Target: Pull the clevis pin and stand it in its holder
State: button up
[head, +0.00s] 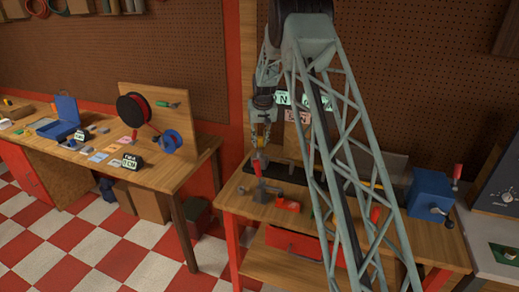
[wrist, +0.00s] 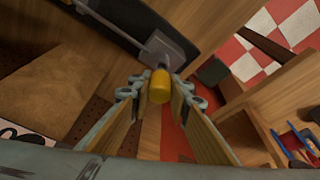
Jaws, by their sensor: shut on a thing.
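My gripper (head: 261,139) is over the near bench, pointing down. In the wrist view its two fingers (wrist: 158,98) are closed on a yellow cylindrical piece (wrist: 160,86), which looks like the clevis pin's head. The pin's lower part is hidden from above. A grey metal fitting (wrist: 165,47) lies just beyond the yellow piece, by a dark bar (wrist: 125,25); I cannot tell whether the pin is still in it. In the head view a grey fitting (head: 263,190) with a red upright part (head: 256,163) stands below the gripper. I cannot clearly identify the holder.
A red block (head: 287,205) lies right of the fitting. A blue box with a crank (head: 430,195) stands at the bench's right end. My lattice arm hides the middle of this bench. Another bench (head: 150,180) with reels and cards stands at left, across a floor gap.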

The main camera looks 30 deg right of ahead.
jog(key=shift+r+p, duration=0.3)
jog(key=shift+r, duration=0.85)
jog(key=shift+a, duration=0.1)
